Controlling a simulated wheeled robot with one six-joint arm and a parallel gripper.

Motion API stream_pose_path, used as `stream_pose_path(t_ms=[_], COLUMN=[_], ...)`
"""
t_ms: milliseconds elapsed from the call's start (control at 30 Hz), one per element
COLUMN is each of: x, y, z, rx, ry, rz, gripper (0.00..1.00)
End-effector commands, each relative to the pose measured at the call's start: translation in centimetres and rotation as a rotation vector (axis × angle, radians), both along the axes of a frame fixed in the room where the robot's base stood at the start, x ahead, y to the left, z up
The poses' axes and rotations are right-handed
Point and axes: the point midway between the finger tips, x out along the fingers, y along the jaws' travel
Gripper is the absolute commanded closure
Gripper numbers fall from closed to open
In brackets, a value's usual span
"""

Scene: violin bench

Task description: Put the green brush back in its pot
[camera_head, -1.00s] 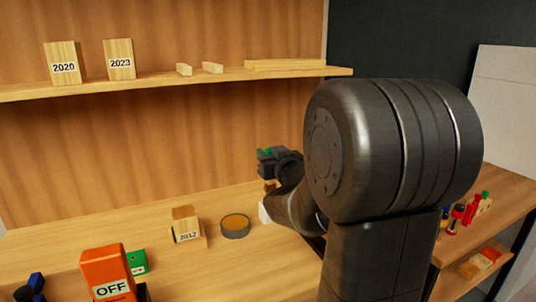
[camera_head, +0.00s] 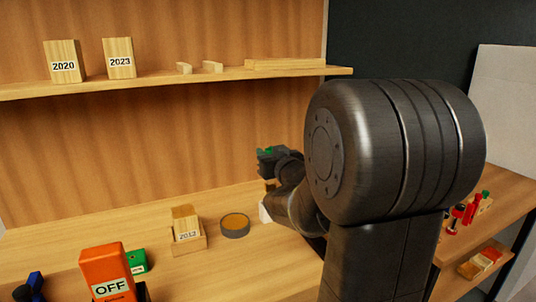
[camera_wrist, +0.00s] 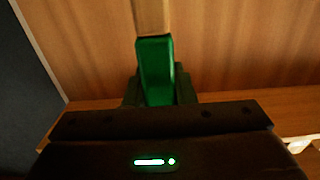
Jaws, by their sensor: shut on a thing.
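The green brush shows large in the wrist view (camera_wrist: 155,68), with a green part between my fingers and a pale wooden part running up out of the frame. My gripper (camera_wrist: 158,92) is shut on the green part. In the head view my gripper (camera_head: 266,160) is in front of the wooden back panel, above the bench, with a bit of green at its tip. My arm hides much of the bench there. I cannot make out the brush's pot; a small white thing (camera_head: 265,212) shows partly beside my arm.
A round tin with amber content (camera_head: 235,226) and a 2012 block in a wooden holder (camera_head: 190,244) stand left of my arm. An orange OFF block (camera_head: 107,272) is at front left. The shelf (camera_head: 150,84) runs above. Red tools (camera_head: 460,214) are at right.

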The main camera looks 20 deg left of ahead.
Motion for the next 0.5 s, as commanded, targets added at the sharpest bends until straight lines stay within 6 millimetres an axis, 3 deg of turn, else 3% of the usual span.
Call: stream_pose_path(t_ms=[500], x=[0.0], y=[0.0], z=[-1.7], rx=[0.000], ry=[0.000], rz=[0.000], gripper=[1.00])
